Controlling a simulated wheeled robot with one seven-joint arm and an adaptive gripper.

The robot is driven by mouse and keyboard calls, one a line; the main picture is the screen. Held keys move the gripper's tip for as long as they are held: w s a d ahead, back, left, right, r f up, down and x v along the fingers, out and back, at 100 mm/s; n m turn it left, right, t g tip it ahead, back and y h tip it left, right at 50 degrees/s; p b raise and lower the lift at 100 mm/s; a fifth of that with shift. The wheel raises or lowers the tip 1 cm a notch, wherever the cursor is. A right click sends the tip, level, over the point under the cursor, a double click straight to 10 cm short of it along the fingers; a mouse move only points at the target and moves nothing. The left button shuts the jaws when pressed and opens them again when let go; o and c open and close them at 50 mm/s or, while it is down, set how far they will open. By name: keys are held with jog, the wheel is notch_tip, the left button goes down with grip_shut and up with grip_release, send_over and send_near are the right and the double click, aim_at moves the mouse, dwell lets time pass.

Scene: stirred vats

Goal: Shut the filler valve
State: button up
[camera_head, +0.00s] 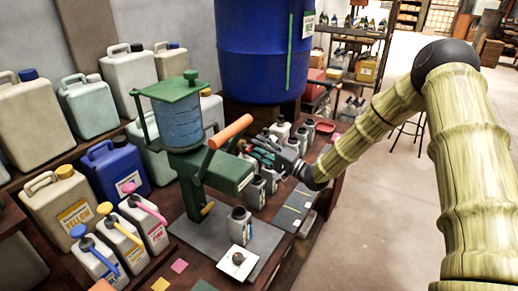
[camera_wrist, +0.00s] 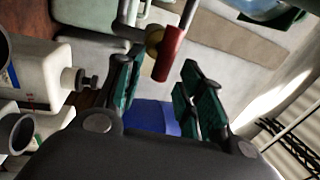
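The filler is a green stand (camera_head: 200,175) with a clear blue-tinted hopper (camera_head: 180,122) on top and an orange lever handle (camera_head: 230,131) slanting off it. My gripper (camera_head: 250,150) is at the right of the filler, behind its green arm, with its fingers pointing left. In the wrist view, my gripper (camera_wrist: 163,62) is open, with green fingers on both sides. A red handle (camera_wrist: 171,54) with a brass-coloured fitting (camera_wrist: 154,42) shows between or just beyond the fingertips. I cannot tell whether they touch it, or whether it is the orange handle.
A grey bottle (camera_head: 240,226) stands below the filler, near a white card (camera_head: 238,262). More small bottles (camera_head: 283,128) stand around my gripper. Jerrycans (camera_head: 115,168) fill the left side. A large blue vat (camera_head: 262,50) is behind. Open floor lies to the right.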

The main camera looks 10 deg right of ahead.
jog(key=v, duration=1.2)
jog(key=shift+d+f, duration=0.1)
